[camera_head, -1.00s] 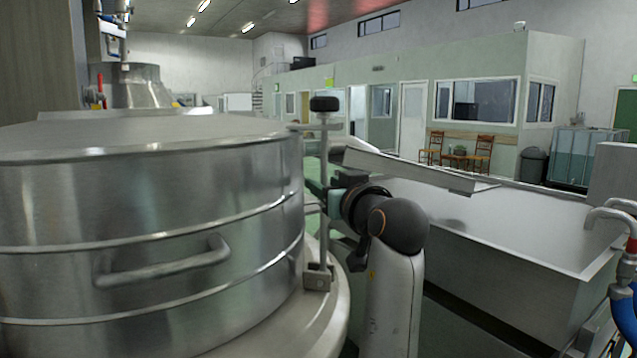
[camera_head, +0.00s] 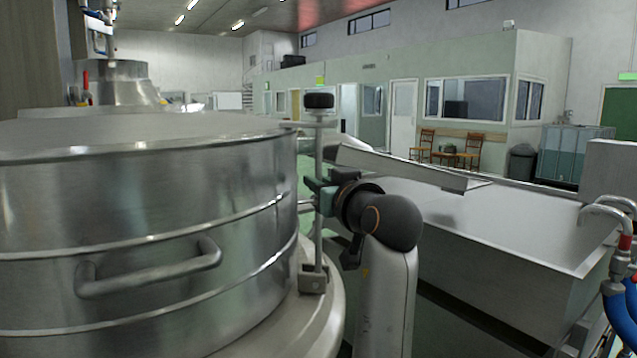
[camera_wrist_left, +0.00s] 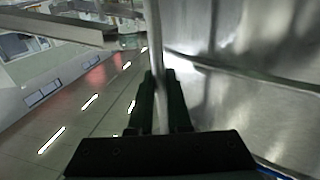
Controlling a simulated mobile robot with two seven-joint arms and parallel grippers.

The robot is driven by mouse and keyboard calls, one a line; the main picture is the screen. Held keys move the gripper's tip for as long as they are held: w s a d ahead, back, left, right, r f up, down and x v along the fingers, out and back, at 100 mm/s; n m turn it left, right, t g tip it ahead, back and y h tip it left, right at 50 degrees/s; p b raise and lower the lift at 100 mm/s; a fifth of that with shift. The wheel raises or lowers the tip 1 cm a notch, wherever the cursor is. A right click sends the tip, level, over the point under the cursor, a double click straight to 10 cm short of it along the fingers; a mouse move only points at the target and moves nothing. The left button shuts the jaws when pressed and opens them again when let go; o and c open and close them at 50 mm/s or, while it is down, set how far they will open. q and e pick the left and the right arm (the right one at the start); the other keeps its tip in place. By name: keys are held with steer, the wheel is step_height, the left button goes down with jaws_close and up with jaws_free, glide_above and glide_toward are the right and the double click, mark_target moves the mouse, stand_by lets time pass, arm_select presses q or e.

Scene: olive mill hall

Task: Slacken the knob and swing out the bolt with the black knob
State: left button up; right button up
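The bolt (camera_head: 319,150) stands upright at the right side of the steel vessel (camera_head: 140,190). Its black knob (camera_head: 319,101) sits on top, with bare rod between it and a flat lug (camera_head: 295,125) at the lid's rim. The bolt's foot is in a bracket (camera_head: 313,280) on the vessel's lower ledge. My left gripper (camera_head: 320,192) is at the middle of the rod, below the knob. In the left wrist view the rod (camera_wrist_left: 155,45) passes between the two dark fingers (camera_wrist_left: 159,85), which lie close on both sides. My right gripper is not in view.
A curved handle (camera_head: 150,268) juts from the vessel's front. A large open steel trough (camera_head: 500,215) with a raised lip stands right of my arm. Pipes with a blue hose (camera_head: 622,305) are at the far right. A narrow strip of green floor lies between vessel and trough.

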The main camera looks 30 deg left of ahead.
arm_select(q)
jaws_close()
stand_by(0.8)
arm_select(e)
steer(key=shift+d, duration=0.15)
